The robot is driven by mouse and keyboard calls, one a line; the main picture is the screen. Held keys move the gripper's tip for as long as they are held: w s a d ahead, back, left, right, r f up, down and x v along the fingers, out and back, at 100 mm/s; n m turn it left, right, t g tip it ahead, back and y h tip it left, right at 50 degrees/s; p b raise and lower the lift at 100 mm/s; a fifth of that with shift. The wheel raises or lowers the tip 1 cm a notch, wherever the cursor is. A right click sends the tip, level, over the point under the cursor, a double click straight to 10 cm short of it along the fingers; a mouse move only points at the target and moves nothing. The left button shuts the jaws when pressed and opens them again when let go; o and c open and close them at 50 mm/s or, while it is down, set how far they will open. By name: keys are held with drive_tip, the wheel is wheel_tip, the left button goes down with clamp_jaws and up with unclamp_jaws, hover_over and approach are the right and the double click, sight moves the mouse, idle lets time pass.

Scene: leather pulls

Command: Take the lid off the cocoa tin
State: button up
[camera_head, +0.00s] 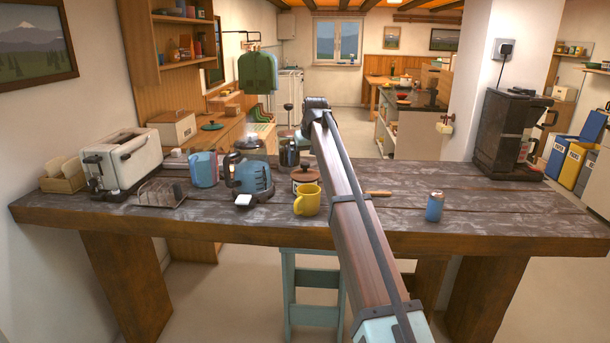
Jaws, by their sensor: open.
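A canister with a brown, knobbed lid (305,173) stands near the middle of the table and looks like the cocoa tin (301,186). The lid sits on top of it. The yellow mug in front hides its lower part, and any lettering is too small to read. My arm rises from the bottom right and passes just right of the canister, up to a dark joint above and behind it. My gripper is not visible; the arm hides what lies beyond the joint.
A yellow mug (307,200) stands directly in front of the canister. A blue kettle (250,178), blue jug (203,169), toast rack (160,192) and toaster (122,160) are left. A blue can (434,207) and coffee machine (510,135) are right.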

sight(306, 164)
drive_tip(key=x, duration=0.4)
drive_tip(key=shift+c, duration=0.4)
drive_tip(key=shift+s+f, duration=0.1)
drive_tip(key=shift+f, duration=0.05)
drive_tip(key=c, duration=1.7)
